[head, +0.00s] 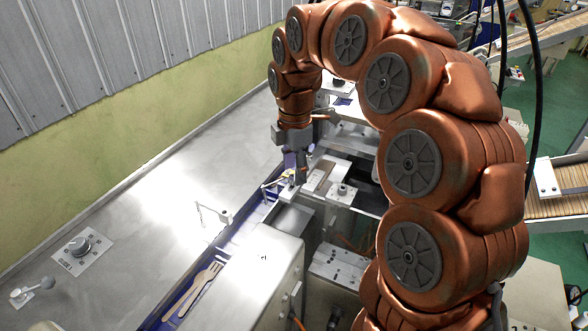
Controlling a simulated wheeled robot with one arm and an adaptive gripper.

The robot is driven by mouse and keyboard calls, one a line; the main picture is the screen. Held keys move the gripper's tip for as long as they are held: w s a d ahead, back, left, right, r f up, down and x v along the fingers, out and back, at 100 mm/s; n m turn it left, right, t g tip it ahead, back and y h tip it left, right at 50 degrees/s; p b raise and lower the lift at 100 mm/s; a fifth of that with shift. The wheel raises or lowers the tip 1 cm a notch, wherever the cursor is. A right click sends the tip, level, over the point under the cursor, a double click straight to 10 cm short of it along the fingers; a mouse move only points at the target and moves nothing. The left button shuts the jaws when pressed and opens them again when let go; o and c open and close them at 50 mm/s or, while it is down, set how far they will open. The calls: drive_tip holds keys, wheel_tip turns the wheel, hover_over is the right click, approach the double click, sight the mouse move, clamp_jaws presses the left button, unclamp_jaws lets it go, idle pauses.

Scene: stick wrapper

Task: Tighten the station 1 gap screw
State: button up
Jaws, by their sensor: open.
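My arm arches over from the right and points down at the machine. My gripper (296,176) is at its end, low over the metal fixtures beside the blue channel, with its fingers apart as far as I can tell. A small bright fitting (287,176) is right at the fingertips; I cannot tell whether they touch it. A block with a round screw head (343,189) stands just right of the gripper. I see no station labels, so I cannot tell which part is the station 1 gap screw; the gripper may hide it.
A blue channel (205,273) holds wooden cutlery (203,285). A steel cover (262,262) stands beside it. A dial on a plate (79,246) and a ball-ended lever (40,287) are on the left deck. Thin bracket rods (213,215) stick up near the channel. The steel deck (165,185) is mostly clear.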

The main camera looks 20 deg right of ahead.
drive_tip(key=shift+f, duration=0.7)
clamp_jaws()
